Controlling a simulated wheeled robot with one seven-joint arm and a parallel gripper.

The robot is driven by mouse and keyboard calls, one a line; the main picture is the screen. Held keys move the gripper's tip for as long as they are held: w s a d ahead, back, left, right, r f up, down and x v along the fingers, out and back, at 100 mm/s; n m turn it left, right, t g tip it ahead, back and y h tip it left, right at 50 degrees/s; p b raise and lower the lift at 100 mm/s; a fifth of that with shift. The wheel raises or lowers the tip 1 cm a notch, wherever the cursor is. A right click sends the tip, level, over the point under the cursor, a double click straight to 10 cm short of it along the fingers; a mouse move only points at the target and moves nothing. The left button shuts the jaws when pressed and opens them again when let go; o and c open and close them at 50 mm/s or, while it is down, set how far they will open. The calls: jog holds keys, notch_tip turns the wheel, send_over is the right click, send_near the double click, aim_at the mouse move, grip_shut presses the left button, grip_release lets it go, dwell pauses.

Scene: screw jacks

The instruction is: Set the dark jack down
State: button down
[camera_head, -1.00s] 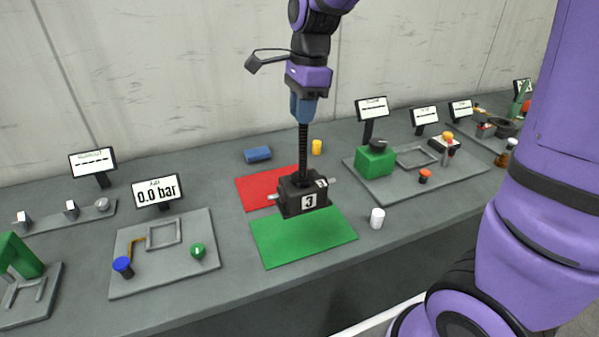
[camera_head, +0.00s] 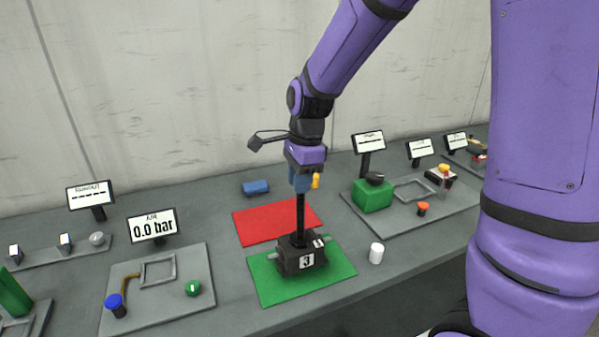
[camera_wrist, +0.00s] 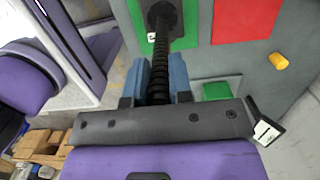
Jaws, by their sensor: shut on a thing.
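The dark jack (camera_head: 301,259) has a black block body with a white "3" label, side pins and a tall threaded screw. It is upright over the green mat (camera_head: 300,292), low at the mat's surface; I cannot tell for sure if it touches. My gripper (camera_head: 300,184) is above it, with blue fingers shut on the upper part of the screw. In the wrist view the screw (camera_wrist: 160,62) runs between the blue fingers (camera_wrist: 159,80) toward the body, with the green mat around it.
A red mat (camera_head: 276,222) lies behind the green one. A white cylinder (camera_head: 376,253) stands right of the green mat. A blue block (camera_head: 256,188) lies behind the red mat. Fixture plates flank the mats at left (camera_head: 140,318) and right (camera_head: 440,215).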

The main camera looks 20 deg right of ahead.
jog(key=shift+f, duration=0.95)
jog(key=c, duration=1)
grip_release()
jog(key=shift+f, duration=0.1)
notch_tip(320, 180, up, 11)
jog(key=d, duration=0.1)
jog(key=shift+s+d+r+n+t+h, duration=0.25)
jog(key=shift+s+d+r+n+t, duration=0.75)
jog(key=shift+s+n, duration=2.35)
jog(key=shift+s+d+r+n+t+h, duration=0.2)
jog(key=shift+s+d+r+n+t, duration=0.85)
jog(key=shift+s+n, duration=2.25)
jog(key=shift+s+d+r+n+t+h, duration=0.4)
jog(key=shift+s+d+r+n, duration=1.45)
jog(key=shift+s, duration=2.4)
